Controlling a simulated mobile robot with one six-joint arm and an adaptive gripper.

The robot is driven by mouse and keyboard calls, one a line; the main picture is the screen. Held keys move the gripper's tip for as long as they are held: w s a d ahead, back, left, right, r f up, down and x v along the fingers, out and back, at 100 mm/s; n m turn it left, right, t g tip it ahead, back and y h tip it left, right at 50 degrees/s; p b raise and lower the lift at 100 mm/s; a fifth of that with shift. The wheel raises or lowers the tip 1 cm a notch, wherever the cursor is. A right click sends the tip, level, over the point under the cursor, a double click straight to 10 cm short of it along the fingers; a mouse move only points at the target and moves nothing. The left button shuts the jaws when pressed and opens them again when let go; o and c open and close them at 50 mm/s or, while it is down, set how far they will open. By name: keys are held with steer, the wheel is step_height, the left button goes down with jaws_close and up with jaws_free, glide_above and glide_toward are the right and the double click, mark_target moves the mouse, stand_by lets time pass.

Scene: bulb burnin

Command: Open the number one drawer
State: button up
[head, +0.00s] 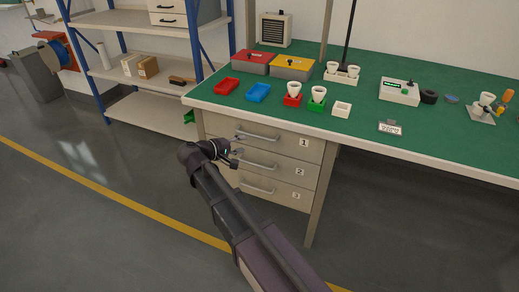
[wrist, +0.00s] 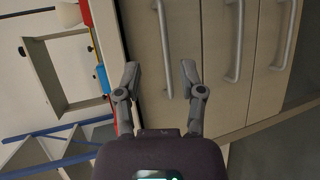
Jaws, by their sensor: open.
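The number one drawer (head: 285,143) is the top one of three beige drawers under the bench. It looks shut, flush with the others. Its grey bar handle (head: 258,136) also shows in the wrist view (wrist: 163,40), the leftmost of three handles there. My gripper (head: 237,151) is in front of the drawers, near the left end of the top handle. In the wrist view my gripper (wrist: 159,72) is open and empty, with one finger on each side of the top handle's line. I cannot tell whether the fingers reach the handle or touch it.
The number two drawer (head: 285,170) and number three drawer (head: 278,193) lie below, both looking shut. The green bench top (head: 360,105) overhangs above and holds trays and bulb sockets. A shelf rack (head: 140,73) stands at the left. Floor in front is clear.

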mark_target(256, 136)
steer(key=shift+n+t, duration=0.5)
steer(key=shift+t, duration=0.3)
steer(key=a, duration=0.1)
steer(key=a+f+b, duration=0.1)
steer(key=a, duration=0.1)
steer(key=a+b, duration=0.1)
steer(key=shift+a+f, duration=0.25)
steer(key=shift+f, duration=0.1)
steer(key=shift+d, duration=0.1)
steer(key=b+x, duration=0.3)
steer(key=x, duration=1)
steer(key=shift+w+d, duration=0.25)
